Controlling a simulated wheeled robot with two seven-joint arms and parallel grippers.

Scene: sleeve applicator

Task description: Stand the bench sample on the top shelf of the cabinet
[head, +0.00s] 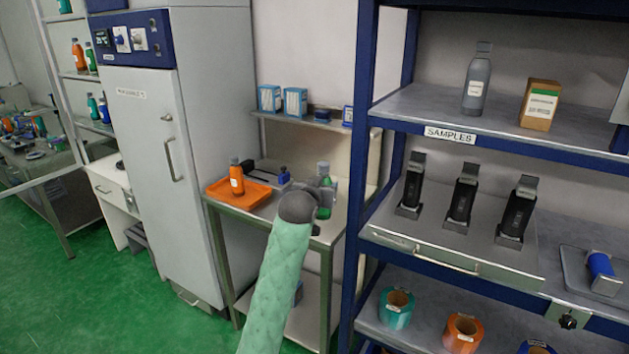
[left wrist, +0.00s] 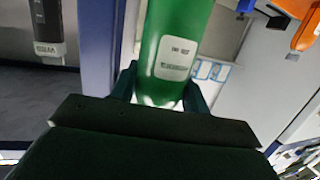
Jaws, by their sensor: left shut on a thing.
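A green bottle (head: 324,180) with a white label is held by my left gripper (head: 322,199), over the small bench. It fills the middle of the left wrist view (left wrist: 176,50), with the dark fingers of my left gripper (left wrist: 160,92) on either side of it. An orange bottle (head: 236,178) stands on an orange tray (head: 257,192) on the bench. At the far left is a cabinet with bottles on its shelves (head: 82,76); its topmost part is cut off by the frame. My right gripper is not in view.
A tall white unit (head: 135,110) stands left of the bench (head: 318,238). Right of it is a blue rack (head: 362,130) with a grey bottle (head: 477,82), a box (head: 540,104), several black devices (head: 461,198) and rolls. Green floor (head: 110,290) is clear at lower left.

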